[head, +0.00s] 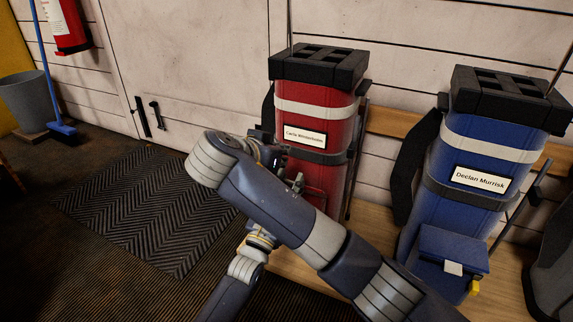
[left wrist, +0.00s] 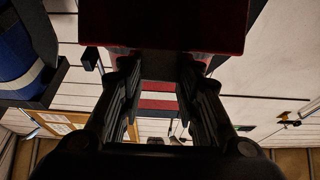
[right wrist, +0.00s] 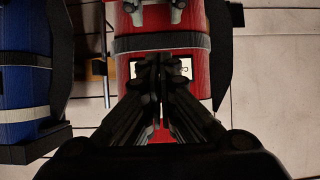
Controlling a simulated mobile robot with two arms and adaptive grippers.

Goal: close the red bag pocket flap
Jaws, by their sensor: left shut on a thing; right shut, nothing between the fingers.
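The red bag (head: 318,128) stands upright against the wall, with a white name label and a dark strap. Its lower front, where a bit of red pocket edge (head: 318,197) shows, is mostly hidden by my right arm, so the flap's position cannot be told. My right gripper (right wrist: 160,62) is shut and empty in front of the bag's label. My left gripper (left wrist: 160,75) is low at the bag, its fingers at a dark red pocket part (left wrist: 162,25) and shut on it. In the head view my right arm hides the left fingertips.
A blue bag (head: 480,140) stands to the right, with a blue pocket (head: 445,262) low on its front. A wooden bench (head: 375,268) runs beneath the bags. A dark mat (head: 150,205), bucket (head: 28,98) and broom (head: 62,128) are at left.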

